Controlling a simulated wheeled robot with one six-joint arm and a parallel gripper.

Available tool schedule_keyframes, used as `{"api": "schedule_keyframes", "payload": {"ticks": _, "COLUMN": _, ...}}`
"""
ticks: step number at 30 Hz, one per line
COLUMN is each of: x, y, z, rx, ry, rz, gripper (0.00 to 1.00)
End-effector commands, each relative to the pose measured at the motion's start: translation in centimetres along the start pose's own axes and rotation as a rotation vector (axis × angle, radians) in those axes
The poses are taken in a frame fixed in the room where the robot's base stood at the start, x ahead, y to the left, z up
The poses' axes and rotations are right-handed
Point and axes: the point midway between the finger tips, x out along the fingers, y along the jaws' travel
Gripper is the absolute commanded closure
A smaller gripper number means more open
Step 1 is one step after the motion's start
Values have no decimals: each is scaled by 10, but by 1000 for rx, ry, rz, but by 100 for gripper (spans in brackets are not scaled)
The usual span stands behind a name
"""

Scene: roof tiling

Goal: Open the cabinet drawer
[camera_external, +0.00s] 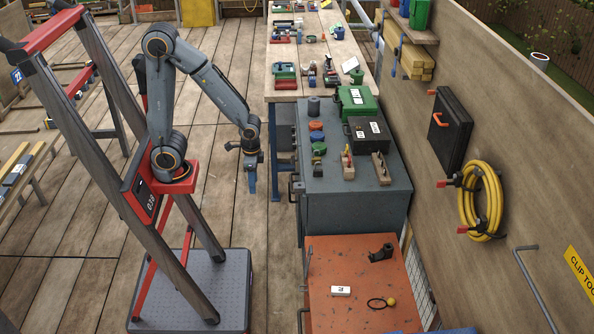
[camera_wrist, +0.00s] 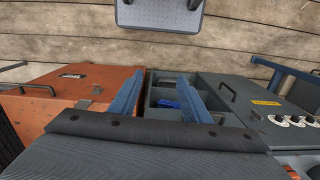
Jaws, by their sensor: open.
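The grey cabinet (camera_external: 350,200) stands beside the workbench, with dark bar handles (camera_external: 297,187) on its left-hand front. My gripper (camera_external: 251,185) hangs with its blue fingers pointing down, left of that front and apart from the handles. In the wrist view my gripper (camera_wrist: 160,82) has its two blue fingers spread with nothing held between them. Behind them are grey compartments (camera_wrist: 160,86) with a blue item (camera_wrist: 169,104) inside. Whether these belong to a drawer or an open shelf I cannot tell. A dark handle (camera_wrist: 228,92) shows right of the fingers.
An orange cabinet (camera_external: 365,283) with loose items stands in front of the grey one; it also shows in the wrist view (camera_wrist: 70,78). Tools and a green case (camera_external: 357,102) sit on top of the grey cabinet.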

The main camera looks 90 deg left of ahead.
Motion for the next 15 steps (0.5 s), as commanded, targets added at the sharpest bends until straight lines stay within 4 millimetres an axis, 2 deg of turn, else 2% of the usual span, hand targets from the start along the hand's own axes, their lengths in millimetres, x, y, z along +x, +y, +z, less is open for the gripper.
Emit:
{"api": "schedule_keyframes", "payload": {"ticks": 1, "x": 8, "y": -1, "z": 4, "rx": 59, "ry": -35, "rz": -14, "gripper": 66}}
{"api": "schedule_keyframes", "payload": {"ticks": 2, "x": 12, "y": -3, "z": 7, "rx": 109, "ry": -63, "rz": -26, "gripper": 71}}
{"api": "schedule_keyframes", "payload": {"ticks": 5, "x": 33, "y": -13, "z": 23, "rx": 353, "ry": -197, "rz": -78, "gripper": 71}}
{"api": "schedule_keyframes", "payload": {"ticks": 9, "x": 59, "y": -41, "z": 42, "rx": 786, "ry": -452, "rz": -150, "gripper": 71}}
{"api": "schedule_keyframes", "payload": {"ticks": 12, "x": 71, "y": -64, "z": 46, "rx": 1088, "ry": -648, "rz": -185, "gripper": 71}}
{"api": "schedule_keyframes", "payload": {"ticks": 15, "x": 80, "y": -88, "z": 41, "rx": 1379, "ry": -855, "rz": -208, "gripper": 71}}
